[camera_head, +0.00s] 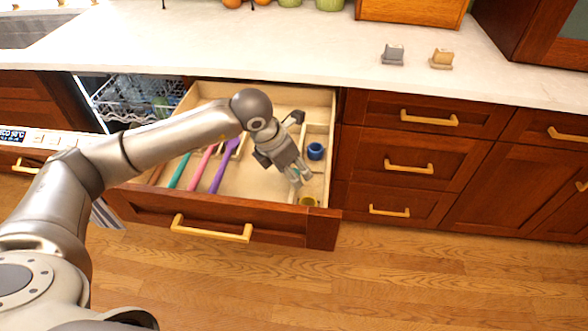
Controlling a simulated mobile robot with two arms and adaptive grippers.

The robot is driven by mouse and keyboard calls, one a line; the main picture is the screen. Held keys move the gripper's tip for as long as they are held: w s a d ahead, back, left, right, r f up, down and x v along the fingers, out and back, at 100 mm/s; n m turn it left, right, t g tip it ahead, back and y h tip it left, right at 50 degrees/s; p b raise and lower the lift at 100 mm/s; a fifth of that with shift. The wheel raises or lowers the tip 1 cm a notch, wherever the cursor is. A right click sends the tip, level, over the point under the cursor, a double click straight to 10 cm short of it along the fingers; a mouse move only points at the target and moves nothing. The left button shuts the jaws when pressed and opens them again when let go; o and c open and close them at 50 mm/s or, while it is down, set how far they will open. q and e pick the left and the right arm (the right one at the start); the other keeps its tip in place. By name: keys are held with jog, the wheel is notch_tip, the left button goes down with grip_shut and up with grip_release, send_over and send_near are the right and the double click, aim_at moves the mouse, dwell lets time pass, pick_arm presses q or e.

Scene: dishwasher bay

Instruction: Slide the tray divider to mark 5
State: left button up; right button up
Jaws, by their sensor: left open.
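The wooden tray (243,173) fills the open drawer in the head view. Thin pale wooden walls split it into compartments, with smaller ones along its right side. I cannot tell which wall is the sliding divider, and no numbered marks are readable. My left gripper (298,178) reaches over the right part of the tray, fingers pointing down and toward the drawer front. Its fingers are apart. Contact with a wall cannot be made out. My left arm hides part of the tray's middle and back. My right gripper is out of view.
Teal (179,171), pink (201,163) and purple (220,171) utensils lie in the tray's left part. A blue round item (316,151) and a yellow one (308,201) sit at its right. The open dishwasher rack (125,98) is left; the counter (270,45) is behind.

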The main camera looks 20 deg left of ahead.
pick_arm(q)
jog(key=v, duration=1.1)
